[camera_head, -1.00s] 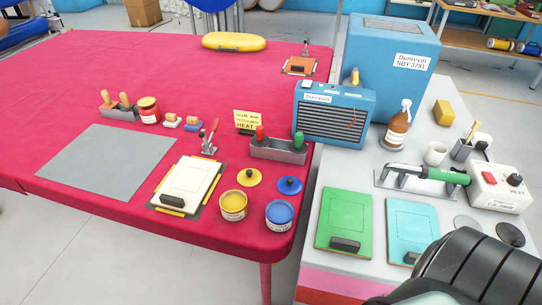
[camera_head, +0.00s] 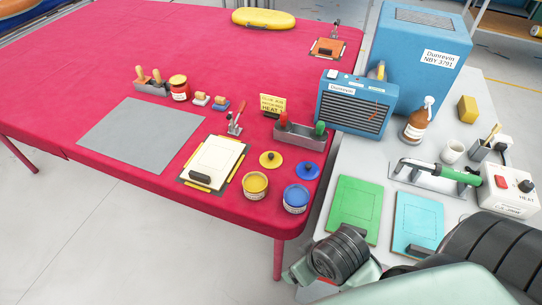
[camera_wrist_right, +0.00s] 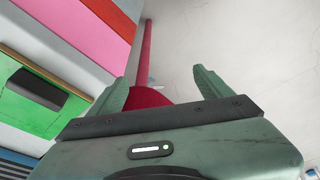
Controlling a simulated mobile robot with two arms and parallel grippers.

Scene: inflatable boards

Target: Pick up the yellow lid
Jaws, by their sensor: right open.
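The yellow lid (camera_head: 270,160) lies flat on the red table (camera_head: 90,75), with its small knob up. It is just behind the open yellow tin (camera_head: 255,185) and left of the blue lid (camera_head: 308,171). My right arm comes in from the lower right in the head view, and part of its gripper end shows low, over the front of the grey bench. In the right wrist view my right gripper (camera_wrist_right: 168,88) is open, with nothing between its fingers and the floor and a red table leg beyond. The yellow lid is outside that view. My left gripper is not in view.
A blue tin (camera_head: 296,198) stands right of the yellow tin. A clipboard (camera_head: 214,163) lies left, and a grey tray with red and green handles (camera_head: 298,136) stands behind. The green board (camera_head: 355,207) lies on the grey bench, near my right arm.

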